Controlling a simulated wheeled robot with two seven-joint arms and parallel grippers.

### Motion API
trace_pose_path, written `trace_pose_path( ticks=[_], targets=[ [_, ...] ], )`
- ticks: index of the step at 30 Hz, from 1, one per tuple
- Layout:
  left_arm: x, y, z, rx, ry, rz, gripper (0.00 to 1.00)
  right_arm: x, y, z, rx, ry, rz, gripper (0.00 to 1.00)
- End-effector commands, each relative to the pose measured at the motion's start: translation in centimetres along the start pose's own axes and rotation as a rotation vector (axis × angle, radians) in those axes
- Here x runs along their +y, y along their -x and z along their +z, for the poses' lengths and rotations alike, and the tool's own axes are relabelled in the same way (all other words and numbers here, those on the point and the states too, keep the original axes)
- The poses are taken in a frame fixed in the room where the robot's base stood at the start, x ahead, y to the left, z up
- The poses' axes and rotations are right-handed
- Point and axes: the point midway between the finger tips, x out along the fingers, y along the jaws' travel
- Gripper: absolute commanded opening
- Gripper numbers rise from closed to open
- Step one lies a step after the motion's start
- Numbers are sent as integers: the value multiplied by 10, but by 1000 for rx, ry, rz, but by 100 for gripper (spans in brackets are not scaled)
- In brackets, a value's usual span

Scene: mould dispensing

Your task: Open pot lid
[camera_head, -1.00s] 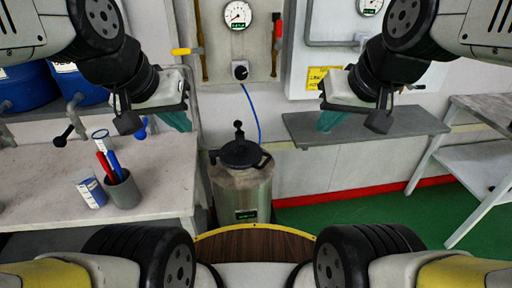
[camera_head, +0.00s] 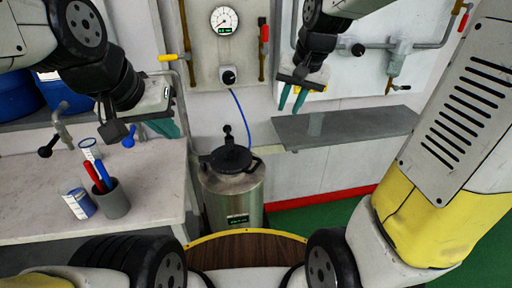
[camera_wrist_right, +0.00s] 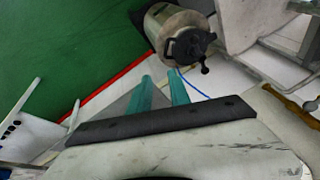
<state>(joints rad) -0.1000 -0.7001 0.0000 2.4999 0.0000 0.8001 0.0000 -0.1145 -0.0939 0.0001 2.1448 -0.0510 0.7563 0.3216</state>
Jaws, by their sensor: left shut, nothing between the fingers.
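The pot (camera_head: 234,194) is a steel cylinder with a small display, standing on the floor in the middle of the head view. Its black lid (camera_head: 231,159) with an upright knob and side handles sits on top. In the right wrist view the pot (camera_wrist_right: 166,24) and lid (camera_wrist_right: 188,45) lie beyond the fingertips. My right gripper (camera_head: 291,100) is raised in front of the wall, above and right of the pot; its teal fingers (camera_wrist_right: 158,84) are apart and empty. My left gripper (camera_head: 170,128) is shut and empty above the left table, apart from the pot.
The left table (camera_head: 140,170) holds a grey cup (camera_head: 114,200) with pens and a small can (camera_head: 79,204). A grey shelf (camera_head: 345,125) is on the wall at right. A blue hose (camera_head: 242,112) hangs behind the pot. Gauge and valves are on the wall.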

Motion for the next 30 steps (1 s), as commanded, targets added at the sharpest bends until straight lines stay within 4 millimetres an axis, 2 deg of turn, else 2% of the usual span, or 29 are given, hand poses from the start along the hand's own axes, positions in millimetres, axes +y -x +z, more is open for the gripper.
trace_pose_path(
  ticks=[1,3,5,9,15,18,21,30],
  targets=[
    [0,0,0,0,0,0,0,-4,-22,-13,-30,-27,13,23],
    [0,0,0,0,0,0,0,-10,-49,-28,-59,-67,29,23],
    [0,0,0,0,0,0,0,-14,-74,-40,-84,-103,43,23],
    [0,0,0,0,0,0,0,-22,-139,-59,-140,-185,80,23],
    [0,0,0,0,0,0,0,-30,-232,-68,-205,-287,133,23],
    [0,0,0,0,0,0,0,-31,-266,-67,-224,-323,153,23],
    [0,0,0,0,0,0,0,-31,-286,-65,-235,-344,166,23],
    [0,0,0,0,0,0,0,-27,-319,-57,-242,-356,172,23]
  ],
)
